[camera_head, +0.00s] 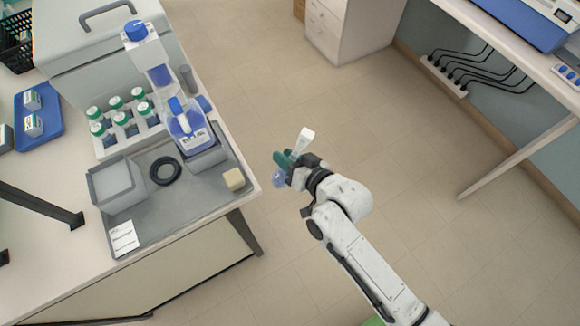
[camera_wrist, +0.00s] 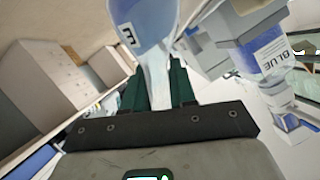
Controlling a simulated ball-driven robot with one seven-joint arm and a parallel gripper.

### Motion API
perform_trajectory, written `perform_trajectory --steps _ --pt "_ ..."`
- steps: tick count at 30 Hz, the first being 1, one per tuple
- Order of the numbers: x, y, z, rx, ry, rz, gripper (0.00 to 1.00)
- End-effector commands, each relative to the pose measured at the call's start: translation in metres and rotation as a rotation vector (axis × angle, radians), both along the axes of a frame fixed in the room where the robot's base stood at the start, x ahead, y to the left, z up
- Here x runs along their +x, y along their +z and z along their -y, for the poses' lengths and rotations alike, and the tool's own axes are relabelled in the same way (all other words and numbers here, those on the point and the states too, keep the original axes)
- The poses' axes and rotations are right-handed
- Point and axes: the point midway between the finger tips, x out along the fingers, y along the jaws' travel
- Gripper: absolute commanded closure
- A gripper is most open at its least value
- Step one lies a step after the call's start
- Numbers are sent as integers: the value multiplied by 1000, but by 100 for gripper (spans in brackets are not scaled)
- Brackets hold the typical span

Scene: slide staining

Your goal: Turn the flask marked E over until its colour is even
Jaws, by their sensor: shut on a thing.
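The flask marked E (camera_wrist: 150,25) is held in my gripper (camera_head: 288,165). In the wrist view its blue bulb with the E label is at the top, and its pale neck runs down between the green fingers (camera_wrist: 155,90), shut on it. In the head view the flask's pale end (camera_head: 304,140) points up and right, and its blue bulb (camera_head: 279,178) shows at the lower left, partly hidden by my gripper. The flask is held clear of the bench, over the floor. The bulb looks blue; the neck is whitish. I cannot tell whether the colour is even throughout.
The bench (camera_head: 215,222) is left of my gripper. On its grey tray (camera_head: 150,222) are a black ring (camera_head: 165,170), a beige block (camera_head: 234,179) and a grey box (camera_head: 117,187). A blue-labelled bottle (camera_head: 187,130) stands behind them. Floor around my arm is free.

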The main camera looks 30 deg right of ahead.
Motion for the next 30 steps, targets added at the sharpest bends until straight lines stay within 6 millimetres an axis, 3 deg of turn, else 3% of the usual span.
perform_trajectory --steps 6,14,22,30 --pt "0 -4 -1 208 3 3 92" --pt "0 -3 0 329 1 2 92" --pt "0 -5 0 599 1 3 92" --pt "0 -6 1 744 0 4 92"
